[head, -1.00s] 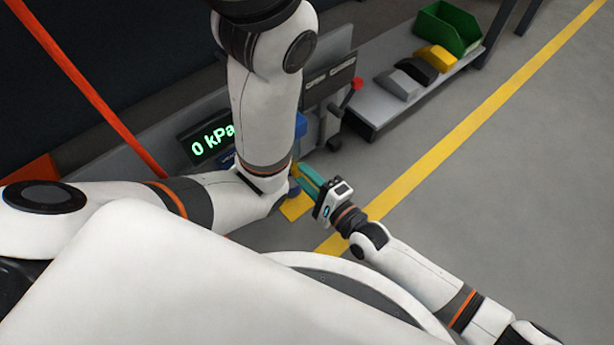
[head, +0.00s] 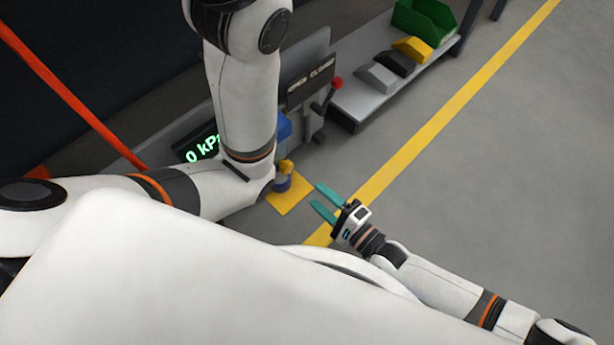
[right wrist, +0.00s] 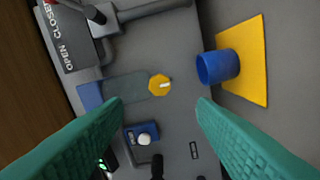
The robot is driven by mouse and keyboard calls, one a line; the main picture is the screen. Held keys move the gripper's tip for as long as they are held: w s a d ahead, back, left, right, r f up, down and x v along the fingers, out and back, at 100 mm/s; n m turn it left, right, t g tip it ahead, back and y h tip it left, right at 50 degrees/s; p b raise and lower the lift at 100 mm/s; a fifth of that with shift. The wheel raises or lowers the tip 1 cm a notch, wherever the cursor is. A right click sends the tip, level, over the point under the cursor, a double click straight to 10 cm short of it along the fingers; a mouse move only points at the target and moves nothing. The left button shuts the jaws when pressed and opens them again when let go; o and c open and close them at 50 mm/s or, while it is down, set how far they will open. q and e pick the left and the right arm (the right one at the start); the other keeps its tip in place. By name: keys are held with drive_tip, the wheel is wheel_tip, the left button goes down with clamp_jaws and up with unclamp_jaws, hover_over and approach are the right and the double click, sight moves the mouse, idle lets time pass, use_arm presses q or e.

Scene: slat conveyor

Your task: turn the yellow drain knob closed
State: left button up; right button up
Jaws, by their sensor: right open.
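The yellow drain knob (head: 286,166) shows just beyond my arm in the head view, above a blue cup. In the right wrist view the knob (right wrist: 158,85) is eight-sided with a short pale mark, at the end of a grey-blue body. My right gripper (head: 320,198) is open and empty, to the right of the knob and apart from it. In the right wrist view the knob shows between and beyond its two teal fingers (right wrist: 158,106). My left gripper is not in view; my arm hides part of the panel.
The blue cup (right wrist: 219,67) stands on a yellow mat (right wrist: 255,60) beside the knob. An OPEN/CLOSED sign (head: 311,82) and a red-tipped lever (head: 336,83) are behind. A display (head: 200,148) reads 0 kPa, partly hidden. A shelf holds a green bin (head: 424,20). Floor at right is clear.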

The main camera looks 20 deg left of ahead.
drive_tip(key=v, duration=0.2)
drive_tip(key=shift+s+d+p, duration=0.15)
drive_tip(key=shift+d+p, duration=0.2)
drive_tip(key=shift+d, duration=0.05)
idle(0.3)
